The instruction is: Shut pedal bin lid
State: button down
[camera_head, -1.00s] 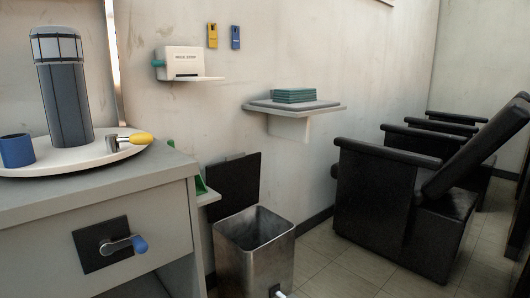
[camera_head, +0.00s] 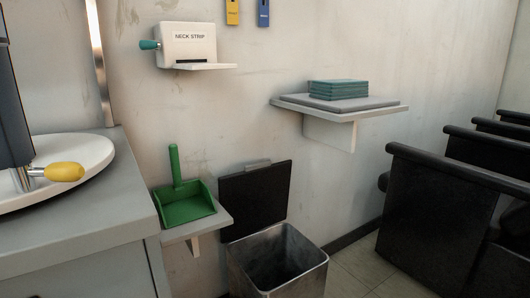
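The pedal bin (camera_head: 302,272) is a square metal bin at the bottom middle of the head camera view, with its lower part cut off by the frame edge. Its black lid (camera_head: 254,198) stands up, open, at the back of the bin near the wall. A small grey tab (camera_head: 257,165) shows at the lid's top edge. The bin's dark inside is visible and looks empty as far as I can see. My gripper is not in view.
A grey cabinet (camera_head: 95,208) with a round white tray stands at the left. A green dustpan (camera_head: 186,206) sits on a small wall shelf left of the lid. A wall shelf (camera_head: 345,107) with folded teal cloths juts out above right. Black chairs (camera_head: 435,215) stand right; some floor between is clear.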

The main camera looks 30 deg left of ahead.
aim_at(256, 197)
jog(key=u, duration=0.3)
jog(key=i, duration=0.65)
jog(key=u, duration=0.6)
